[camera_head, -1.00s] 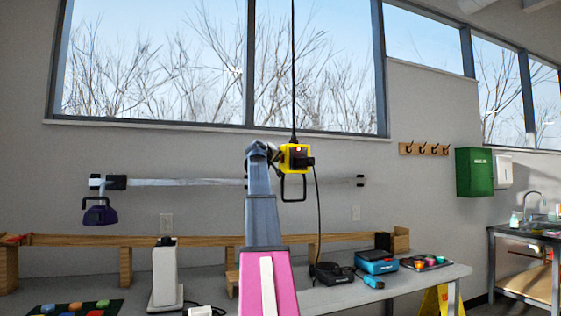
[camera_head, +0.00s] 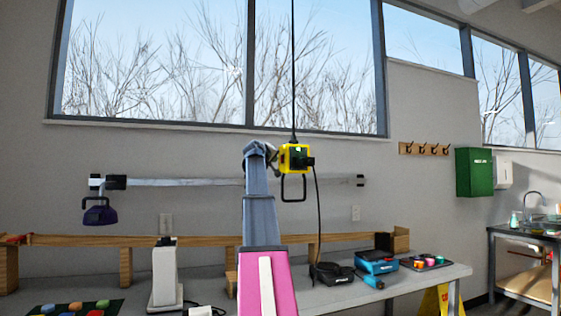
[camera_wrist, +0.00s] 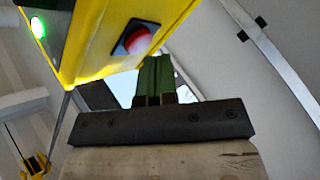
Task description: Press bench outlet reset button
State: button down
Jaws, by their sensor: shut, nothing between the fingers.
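The yellow bench outlet box (camera_head: 288,158) hangs on a black cord in front of the window wall, with a black handle loop below it. In the wrist view the yellow box (camera_wrist: 100,50) fills the upper left. Its round red reset button (camera_wrist: 138,41) sits in a dark square recess, and a green light (camera_wrist: 38,27) glows on the box. My gripper (camera_wrist: 153,62) is shut and empty, its green fingertips just below the button. I cannot tell whether they touch it. In the head view the gripper is mostly hidden beside the box.
A cable (camera_head: 316,215) runs from the box down to the bench (camera_head: 425,280). The bench holds a white stand (camera_head: 165,275), a blue case (camera_head: 376,262) and a black tool (camera_head: 332,273). A wall rail (camera_head: 210,182) runs behind my arm.

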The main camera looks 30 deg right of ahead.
jog(key=a, duration=0.3)
jog(key=w+a, duration=0.1)
jog(key=a, duration=0.1)
jog(key=shift+w+a, duration=0.2)
jog(key=shift+a, duration=0.2)
dwell(0.9)
